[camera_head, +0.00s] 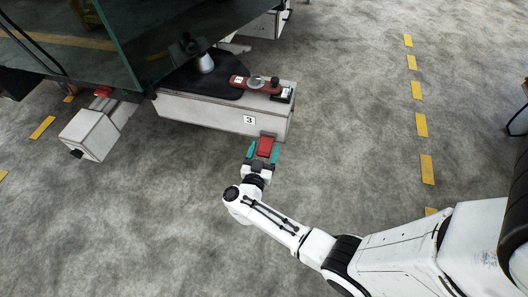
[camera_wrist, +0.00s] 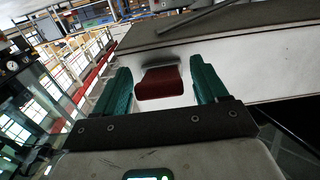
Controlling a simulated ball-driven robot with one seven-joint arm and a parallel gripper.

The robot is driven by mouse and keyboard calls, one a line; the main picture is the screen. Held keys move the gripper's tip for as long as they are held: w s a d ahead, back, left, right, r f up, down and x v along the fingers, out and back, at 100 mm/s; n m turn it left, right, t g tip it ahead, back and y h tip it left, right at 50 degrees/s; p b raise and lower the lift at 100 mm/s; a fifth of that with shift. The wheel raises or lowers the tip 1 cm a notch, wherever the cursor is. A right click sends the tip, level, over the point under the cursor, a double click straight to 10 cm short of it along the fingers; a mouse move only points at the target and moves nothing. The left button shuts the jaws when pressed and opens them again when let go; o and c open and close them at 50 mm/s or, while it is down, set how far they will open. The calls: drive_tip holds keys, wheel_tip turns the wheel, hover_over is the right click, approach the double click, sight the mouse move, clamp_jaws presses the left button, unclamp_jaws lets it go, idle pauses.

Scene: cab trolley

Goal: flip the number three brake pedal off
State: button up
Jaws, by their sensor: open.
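The number three brake pedal is a red plate (camera_head: 266,146) on the front of the white unit marked 3 (camera_head: 215,114), at its lower right in the head view. In the wrist view the red pedal (camera_wrist: 160,84) sticks out from the white face, between the two teal fingers. My gripper (camera_head: 264,152) is open, with a finger on either side of the pedal. A gap shows between each finger and the pedal in the wrist view (camera_wrist: 160,88). I cannot tell whether anything touches in depth.
A red lever bar (camera_head: 255,85) and a dark seat-like pad (camera_head: 200,82) lie on top of the unit. Another white unit with a red pedal (camera_head: 103,92) stands at the left. A glass panel (camera_head: 160,35) rises behind. Grey floor (camera_head: 345,120) is free at the right.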

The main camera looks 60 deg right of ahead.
clamp_jaws()
idle(0.8)
